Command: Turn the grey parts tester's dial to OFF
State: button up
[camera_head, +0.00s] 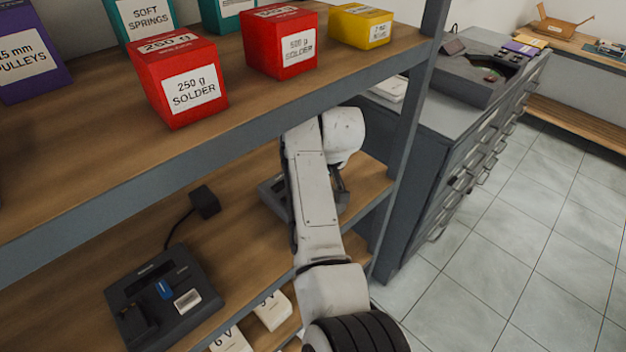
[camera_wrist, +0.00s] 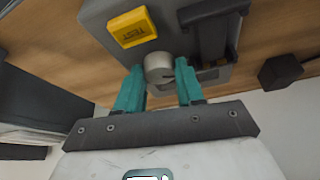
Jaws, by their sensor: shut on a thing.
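The grey parts tester (camera_wrist: 110,12) fills the top of the wrist view, with a yellow TEST button (camera_wrist: 131,27) and a dark clamp-like part (camera_wrist: 212,32) on it. Its round silver dial (camera_wrist: 157,64) sits between the teal fingertips of my gripper (camera_wrist: 161,78), which is shut on it. A dark mark shows on the dial's face, but I cannot read any setting labels. In the head view the tester (camera_head: 272,196) lies on the lower shelf, mostly hidden behind my arm, and the dial is out of sight.
A black device (camera_head: 165,290) with a cabled black block (camera_head: 204,201) stands left on the lower shelf. The upper shelf (camera_head: 110,175) holds red solder boxes (camera_head: 178,80) above my arm. A shelf post (camera_head: 408,140) and grey drawer cabinet (camera_head: 440,150) stand to the right.

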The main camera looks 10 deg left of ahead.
jog(key=o, duration=0.8)
jog(key=shift+c, duration=0.2)
jog(key=shift+s+d+r, duration=0.15)
jog(key=shift+r, duration=0.45)
jog(key=shift+s+d+r, duration=0.5)
jog(key=shift+s+r, duration=0.05)
jog(key=shift+r, duration=0.1)
jog(key=s+d+b, duration=0.2)
jog(key=s+d, duration=0.5)
jog(key=s, duration=0.1)
jog(key=shift+s+d, duration=0.2)
jog(key=shift+d, duration=0.05)
jog(key=shift+r, duration=0.1)
